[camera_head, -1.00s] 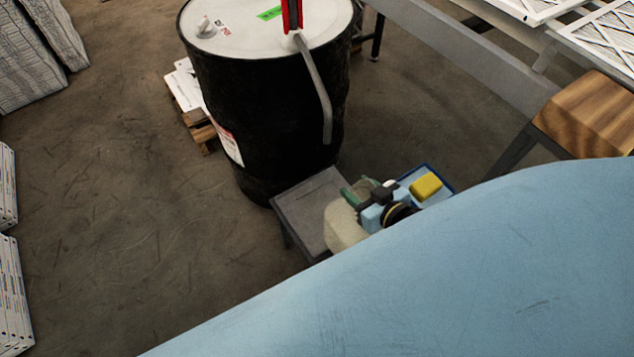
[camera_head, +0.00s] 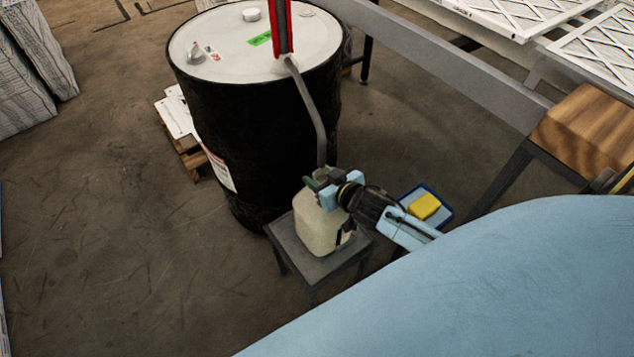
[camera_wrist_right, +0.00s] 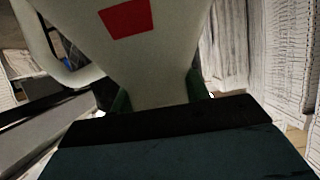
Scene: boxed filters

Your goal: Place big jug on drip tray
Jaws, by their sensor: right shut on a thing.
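The big jug (camera_head: 318,229) is cream-coloured and stands about upright in the head view, over the low grey stand (camera_head: 323,266) beside the black drum. The stand's flat grey top looks like the drip tray. I cannot tell whether the jug's base touches it. My right gripper (camera_head: 322,184) is shut on the jug near its top, just below the drum pump's bent spout (camera_head: 318,120). In the right wrist view the jug (camera_wrist_right: 158,65) fills the middle, with a red patch and its handle at the left. My left gripper is not in view.
The black drum (camera_head: 270,120) with a red pump stands directly behind the stand. A blue tray (camera_head: 445,217) with a yellow block (camera_head: 424,206) lies to the right of my gripper. A wooden block (camera_head: 590,125) and a grey rail are further right. The floor at left is clear.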

